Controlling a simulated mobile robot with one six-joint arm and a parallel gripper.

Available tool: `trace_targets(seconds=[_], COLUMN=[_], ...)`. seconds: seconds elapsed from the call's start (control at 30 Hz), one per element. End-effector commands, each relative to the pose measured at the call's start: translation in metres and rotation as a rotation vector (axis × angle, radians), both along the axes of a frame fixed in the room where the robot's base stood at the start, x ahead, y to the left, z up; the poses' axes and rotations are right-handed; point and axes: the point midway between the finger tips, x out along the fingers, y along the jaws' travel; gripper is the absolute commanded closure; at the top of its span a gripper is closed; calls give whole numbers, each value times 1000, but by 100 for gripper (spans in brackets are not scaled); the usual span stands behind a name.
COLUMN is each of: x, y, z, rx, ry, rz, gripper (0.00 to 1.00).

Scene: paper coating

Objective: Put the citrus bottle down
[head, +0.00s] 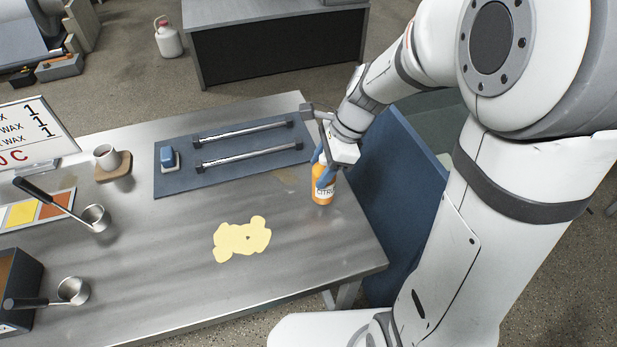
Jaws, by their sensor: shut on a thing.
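The citrus bottle (323,191) is orange with a white label reading "CITRU". It is upright near the right edge of the metal table (330,245). My gripper (322,172) is shut on the upper part of the bottle, and its blue fingers hide part of it. I cannot tell whether the bottle's base touches the tabletop or is slightly above it.
A yellow spill-like patch (241,239) lies left of the bottle. The table's front right is clear.

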Motion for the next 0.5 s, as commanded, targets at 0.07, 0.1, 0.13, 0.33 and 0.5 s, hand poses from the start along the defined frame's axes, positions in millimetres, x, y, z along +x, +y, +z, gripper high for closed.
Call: trace_targets(seconds=[0.07, 0.1, 0.13, 0.33, 0.5], x=[-1, -1, -1, -1, -1], y=[1, 1, 1, 2, 2], z=[-11, -18, -22, -32, -33], rx=[-1, 0, 0, 0, 0], ry=[5, 6, 6, 1, 0], rz=[1, 2, 2, 6, 7], gripper=[96, 96, 96, 96, 96])
